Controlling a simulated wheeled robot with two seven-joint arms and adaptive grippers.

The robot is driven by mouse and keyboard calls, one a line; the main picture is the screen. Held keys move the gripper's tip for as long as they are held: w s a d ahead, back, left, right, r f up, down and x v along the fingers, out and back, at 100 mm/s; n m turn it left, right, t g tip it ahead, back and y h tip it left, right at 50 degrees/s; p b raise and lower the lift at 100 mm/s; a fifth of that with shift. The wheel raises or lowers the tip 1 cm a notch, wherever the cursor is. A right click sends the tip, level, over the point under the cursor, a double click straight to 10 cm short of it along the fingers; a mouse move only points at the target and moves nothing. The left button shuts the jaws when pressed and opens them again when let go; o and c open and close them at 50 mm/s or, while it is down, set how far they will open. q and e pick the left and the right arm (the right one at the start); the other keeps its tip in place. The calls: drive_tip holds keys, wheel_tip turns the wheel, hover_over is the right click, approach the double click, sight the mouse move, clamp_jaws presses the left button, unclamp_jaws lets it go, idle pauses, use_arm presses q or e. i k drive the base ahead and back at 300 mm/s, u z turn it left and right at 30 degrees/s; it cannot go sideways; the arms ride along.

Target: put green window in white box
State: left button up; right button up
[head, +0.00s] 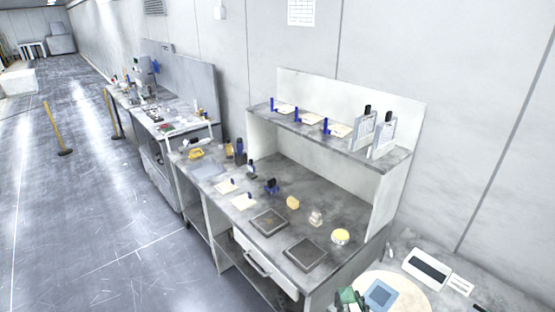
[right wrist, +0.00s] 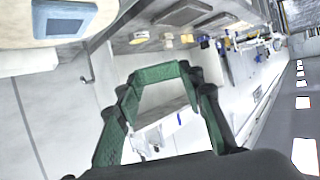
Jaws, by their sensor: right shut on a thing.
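My right gripper (head: 352,299) is at the bottom edge of the head view, partly cut off, just left of a round beige plate. In the right wrist view its green fingers (right wrist: 156,85) are set apart and shut on the green window (right wrist: 157,74), a narrow green piece seen nearly edge-on between the tips. A white box (head: 411,262) with a dark rectangular top or opening stands on the table at the lower right, right of the gripper and apart from it. My left gripper is not in view.
A blue window (head: 380,295) lies on the round beige plate (head: 417,298). A white card (head: 460,286) lies right of the box. The workbench (head: 275,195) left of the table holds dark square plates, a yellow tin (head: 341,236) and a raised shelf (head: 345,148).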

sight(425, 272)
drive_tip(key=u, duration=1.45)
drive_tip(key=i, duration=1.1)
drive_tip(key=z, duration=2.65)
